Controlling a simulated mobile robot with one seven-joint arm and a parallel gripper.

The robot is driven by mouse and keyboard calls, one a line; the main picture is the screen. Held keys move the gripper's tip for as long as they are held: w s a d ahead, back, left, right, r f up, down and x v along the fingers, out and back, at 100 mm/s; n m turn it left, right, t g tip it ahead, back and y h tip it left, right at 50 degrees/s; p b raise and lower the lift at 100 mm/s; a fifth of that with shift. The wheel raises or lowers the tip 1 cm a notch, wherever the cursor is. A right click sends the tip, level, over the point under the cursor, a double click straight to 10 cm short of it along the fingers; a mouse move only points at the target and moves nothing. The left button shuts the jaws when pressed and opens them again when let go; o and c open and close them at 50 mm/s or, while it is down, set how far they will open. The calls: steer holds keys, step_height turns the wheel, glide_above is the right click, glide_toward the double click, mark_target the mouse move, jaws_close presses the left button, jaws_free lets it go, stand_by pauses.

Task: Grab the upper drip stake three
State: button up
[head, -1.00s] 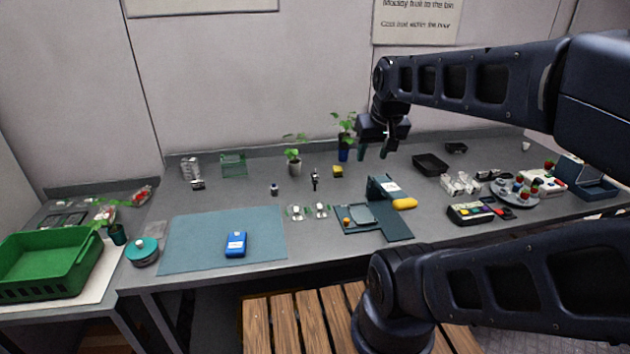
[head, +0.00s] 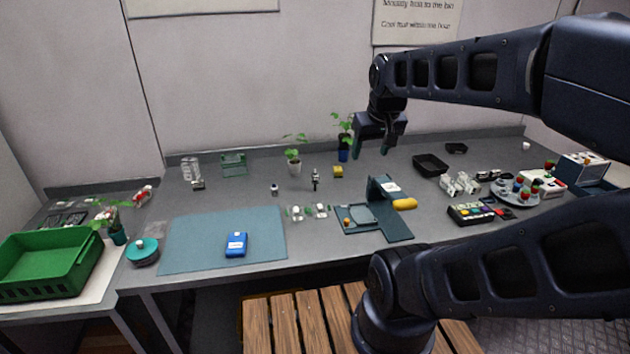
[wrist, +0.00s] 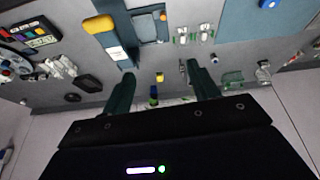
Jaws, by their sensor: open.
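My gripper (head: 370,152) is open and empty, held above the back of the grey bench, right of the plant in the blue pot (head: 343,153). Its spread fingers also show in the wrist view (wrist: 161,82), with the bench beyond them. I cannot single out drip stake three; no piece is clearly marked as one. Small pieces that could be stakes are a dark upright piece (head: 315,180) and two white-and-green pieces, one on the left (head: 296,213) and one on the right (head: 320,210). All are too small to tell. My gripper touches none of them.
A yellow block (head: 338,171), a plant in a pale pot (head: 294,168) and a green rack (head: 233,164) stand along the back. A dark stand (head: 395,226) and black tray (head: 430,165) lie right. The blue-grey mat (head: 190,240) is mostly clear.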

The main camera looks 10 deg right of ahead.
steer(key=w+a+n+g, duration=0.1)
steer(key=w+n, duration=0.3)
steer(key=w, duration=0.5)
steer(key=n+g, duration=0.3)
steer(key=n, duration=1)
glide_above(315, 175)
steer(key=f, duration=1.8)
steer(key=shift+s+d+f, duration=0.1)
steer(key=shift+d+f, duration=0.15)
steer(key=shift+w+a+f, duration=0.15)
steer(key=shift+w+f, duration=0.15)
steer(key=shift+f, duration=0.3)
steer(key=shift+s+a+f, duration=0.1)
steer(key=shift+a+f, duration=0.05)
steer(key=shift+f, duration=5.05)
steer(key=c, duration=1)
